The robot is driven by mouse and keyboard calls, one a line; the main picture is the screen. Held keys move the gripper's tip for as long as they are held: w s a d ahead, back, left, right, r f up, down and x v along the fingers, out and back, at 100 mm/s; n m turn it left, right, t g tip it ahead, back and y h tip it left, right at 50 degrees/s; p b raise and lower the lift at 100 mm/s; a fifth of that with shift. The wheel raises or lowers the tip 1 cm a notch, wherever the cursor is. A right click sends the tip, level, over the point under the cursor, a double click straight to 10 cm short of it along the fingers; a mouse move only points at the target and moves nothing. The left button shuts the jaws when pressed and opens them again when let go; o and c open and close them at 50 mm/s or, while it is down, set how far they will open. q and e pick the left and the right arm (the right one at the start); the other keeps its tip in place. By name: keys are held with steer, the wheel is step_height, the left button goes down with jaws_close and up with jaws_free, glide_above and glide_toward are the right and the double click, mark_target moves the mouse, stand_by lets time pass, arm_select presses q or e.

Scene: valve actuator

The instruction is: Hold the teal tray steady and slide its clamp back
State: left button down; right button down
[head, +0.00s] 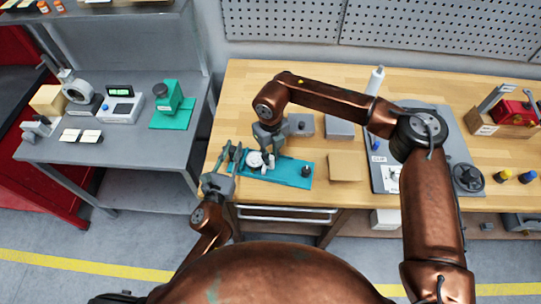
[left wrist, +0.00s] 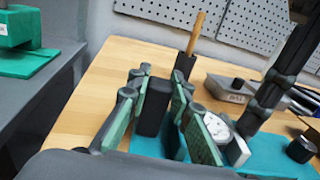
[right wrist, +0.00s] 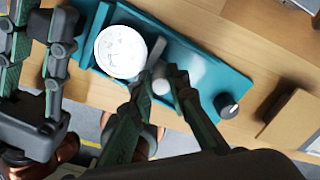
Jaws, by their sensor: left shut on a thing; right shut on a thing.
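The teal tray (head: 290,172) lies on the wooden bench near its front edge. A round white-faced piece (right wrist: 121,50) sits in its left part; it also shows in the left wrist view (left wrist: 217,127). The clamp, with a pale upright plate (right wrist: 156,50), stands just right of that piece. My left gripper (head: 236,157) is at the tray's left end, shut on a dark upright block there (left wrist: 153,105). My right gripper (right wrist: 160,82) reaches down from above, its fingers closed around the clamp's pale post, partly hidden by them. A black knob (right wrist: 228,105) stands near the tray's right end.
A grey box (head: 340,127) and a tan flat piece (head: 345,167) lie right of the tray. A grey board (head: 384,150) with parts is farther right. A wooden-handled tool (left wrist: 193,40) stands behind. A grey side table (head: 60,150) stands left, across a gap.

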stand_by(0.3)
steer(key=d, duration=0.5)
steer(key=shift+s+d, duration=0.15)
steer(key=shift+s, duration=0.25)
arm_select(q)
steer(key=shift+a, duration=0.1)
arm_select(e)
steer(key=c, duration=1.9)
jaws_free()
steer(key=shift+c, duration=0.2)
steer(key=shift+o, duration=0.5)
steer(key=shift+r, duration=0.3)
step_height(320, 180, up, 11)
steer(key=shift+r, duration=0.2)
